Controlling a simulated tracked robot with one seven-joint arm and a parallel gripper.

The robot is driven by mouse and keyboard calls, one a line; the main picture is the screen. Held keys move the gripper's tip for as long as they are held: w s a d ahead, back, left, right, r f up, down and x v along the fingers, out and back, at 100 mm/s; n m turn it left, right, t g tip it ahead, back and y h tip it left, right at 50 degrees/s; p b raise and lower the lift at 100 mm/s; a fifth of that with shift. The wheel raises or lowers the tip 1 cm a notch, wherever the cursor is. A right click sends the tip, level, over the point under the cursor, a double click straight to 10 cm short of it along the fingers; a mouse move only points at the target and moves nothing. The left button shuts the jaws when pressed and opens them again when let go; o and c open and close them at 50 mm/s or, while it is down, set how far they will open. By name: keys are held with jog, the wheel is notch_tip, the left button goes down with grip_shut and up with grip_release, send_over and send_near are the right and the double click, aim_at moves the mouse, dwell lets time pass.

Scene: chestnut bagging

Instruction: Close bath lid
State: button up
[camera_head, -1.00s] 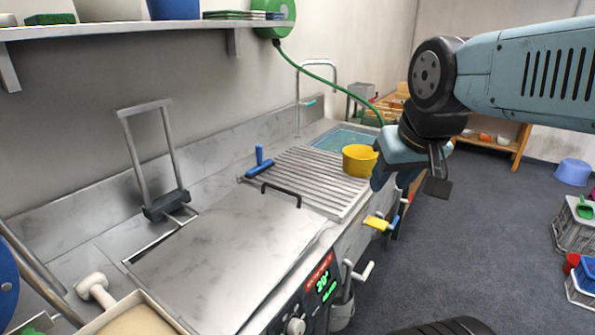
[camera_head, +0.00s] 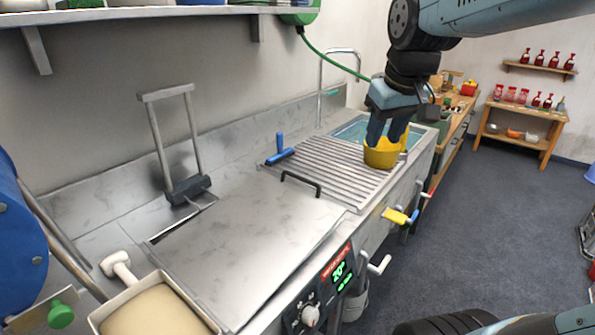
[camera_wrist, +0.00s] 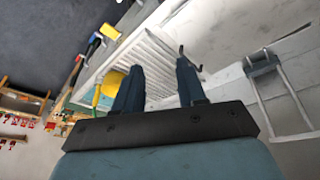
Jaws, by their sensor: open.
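The bath lid (camera_head: 245,235) is a flat grey metal plate lying on the counter's bath, with a black bar handle (camera_head: 301,183) near its far right edge. A narrow dark slot shows along its back left edge, beside the lift frame (camera_head: 185,185). My gripper (camera_head: 386,138) points downward at the yellow bowl (camera_head: 383,156), right of the lid and apart from the handle. In the wrist view my gripper (camera_wrist: 158,75) is open, with nothing seen between its fingers. The handle also shows there (camera_wrist: 189,58), beyond the fingers.
A ribbed drainboard (camera_head: 330,165) lies between the lid and a water-filled sink (camera_head: 362,130), with a blue-handled tool (camera_head: 279,150) on it. A tall faucet (camera_head: 320,85) stands behind. A tan-filled box (camera_head: 150,310) is at the front left. A yellow-handled tool (camera_head: 398,216) hangs at the counter's front.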

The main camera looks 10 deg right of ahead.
jog(key=w+a+f+n+g, duration=0.2)
jog(key=w+a+f, duration=0.15)
jog(key=w, duration=0.55)
jog(key=w+a+f+n+g, duration=0.1)
jog(key=w+a+f+n, duration=0.2)
jog(key=w, duration=0.5)
jog(key=w+a+f+n+g, duration=0.2)
jog(key=w+a+f, duration=0.15)
jog(key=w, duration=0.55)
jog(key=f, duration=0.4)
jog(key=a+f, duration=0.1)
jog(key=f, duration=0.8)
jog(key=shift+s+a+f, duration=0.15)
jog(key=shift+s+a, duration=0.15)
jog(key=shift+s, duration=0.1)
grip_shut()
jog(key=shift+y, duration=0.3)
